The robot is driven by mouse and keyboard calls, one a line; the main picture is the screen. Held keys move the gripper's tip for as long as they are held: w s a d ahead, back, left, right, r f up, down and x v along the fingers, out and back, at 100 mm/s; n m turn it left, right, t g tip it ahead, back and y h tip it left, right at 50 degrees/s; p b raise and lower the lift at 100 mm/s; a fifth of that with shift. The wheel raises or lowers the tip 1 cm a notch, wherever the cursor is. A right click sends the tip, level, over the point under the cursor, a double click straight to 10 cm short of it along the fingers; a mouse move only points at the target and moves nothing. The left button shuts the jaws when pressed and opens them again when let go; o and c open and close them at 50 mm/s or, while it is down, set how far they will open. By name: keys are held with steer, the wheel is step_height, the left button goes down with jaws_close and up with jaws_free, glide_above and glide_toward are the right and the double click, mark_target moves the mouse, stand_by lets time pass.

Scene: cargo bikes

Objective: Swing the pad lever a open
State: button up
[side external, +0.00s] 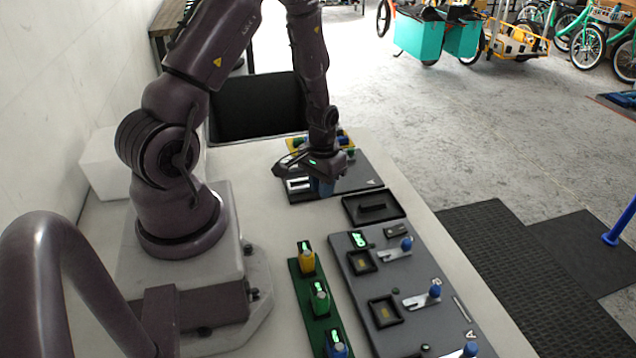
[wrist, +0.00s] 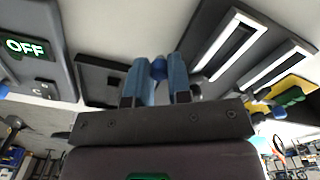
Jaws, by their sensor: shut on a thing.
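My gripper (side external: 322,187) is low over the dark board (side external: 357,178) at the far end of the table. The rest of that lever is hidden behind the fingers and gripper body. I cannot read a label at the knob, but a pale letter shows near the board's right edge. Two pads with white strips (wrist: 231,45) lie right of the fingers in the wrist view.
A black tray (side external: 346,209) lies just nearer than the board. A grey panel (side external: 385,268) with blue-knobbed levers (side external: 434,292) and a green strip (side external: 293,268) with coloured knobs stand nearer. In the wrist view a display (wrist: 25,47) reads OFF. A yellow piece (wrist: 292,92) is at the right.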

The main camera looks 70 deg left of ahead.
steer(key=shift+w+d, duration=0.35)
steer(key=shift+w, duration=0.45)
steer(key=shift+w+d, duration=0.15)
steer(key=shift+w, duration=0.35)
steer(key=o, duration=0.7)
